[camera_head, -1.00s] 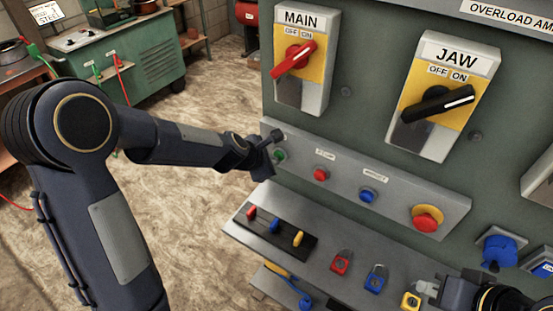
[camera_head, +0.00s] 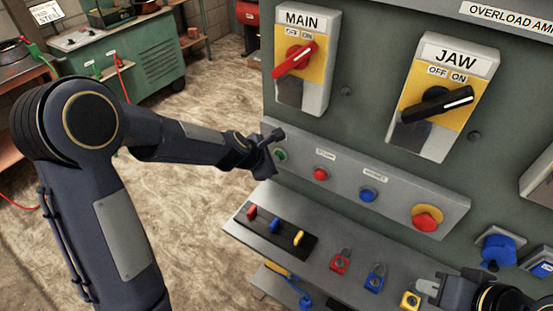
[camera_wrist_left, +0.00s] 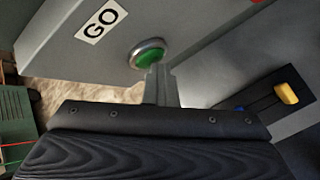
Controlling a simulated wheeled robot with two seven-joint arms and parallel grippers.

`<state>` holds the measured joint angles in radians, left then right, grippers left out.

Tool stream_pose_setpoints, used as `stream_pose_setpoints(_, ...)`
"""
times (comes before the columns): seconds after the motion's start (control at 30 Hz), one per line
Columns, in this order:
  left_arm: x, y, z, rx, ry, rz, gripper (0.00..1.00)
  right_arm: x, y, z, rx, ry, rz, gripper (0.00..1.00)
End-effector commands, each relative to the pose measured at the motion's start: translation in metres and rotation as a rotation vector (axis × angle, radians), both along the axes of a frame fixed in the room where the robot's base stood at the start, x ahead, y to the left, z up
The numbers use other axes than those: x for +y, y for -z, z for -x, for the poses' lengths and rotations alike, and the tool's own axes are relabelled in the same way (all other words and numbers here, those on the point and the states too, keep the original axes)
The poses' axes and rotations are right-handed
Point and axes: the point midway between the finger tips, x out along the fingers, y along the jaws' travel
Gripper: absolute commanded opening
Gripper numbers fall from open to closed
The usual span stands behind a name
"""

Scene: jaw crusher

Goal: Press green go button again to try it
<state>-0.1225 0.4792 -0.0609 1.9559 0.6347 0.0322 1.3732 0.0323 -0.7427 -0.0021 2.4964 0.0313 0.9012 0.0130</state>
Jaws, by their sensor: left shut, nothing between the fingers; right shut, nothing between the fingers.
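The green go button (camera_head: 281,155) is at the left end of the grey button strip, beside my left gripper (camera_head: 272,148). In the left wrist view the green button (camera_wrist_left: 150,55) has a silver ring and sits right of a GO label (camera_wrist_left: 99,23). The shut fingers of my left gripper (camera_wrist_left: 160,82) point at the button's lower edge; I cannot tell whether they touch it. My right gripper (camera_head: 428,290) is shut and empty at the lower right, near the yellow padlock.
Red (camera_head: 321,174) and blue (camera_head: 368,194) buttons and a red emergency stop (camera_head: 426,218) share the strip. MAIN (camera_head: 293,60) and JAW (camera_head: 437,103) switches are above. A shelf (camera_head: 318,262) below holds padlocks. Open floor (camera_head: 205,210) lies left.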

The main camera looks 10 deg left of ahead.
Motion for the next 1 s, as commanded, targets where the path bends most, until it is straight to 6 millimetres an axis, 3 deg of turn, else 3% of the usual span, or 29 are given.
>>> stream_pose_setpoints(0.37, 0.001, -0.004, 0.002, -0.012, -0.002, 0.002, 0.0, 0.0, 0.002, 0.0, 0.0, 0.0, 0.0, 0.0)
stream_pose_setpoints(1.0, 0.021, -0.001, 0.057, -0.004, 0.0, 0.001, 0.0, 0.0, 0.02, 0.0, 0.0, 0.0, 0.0, 0.0)
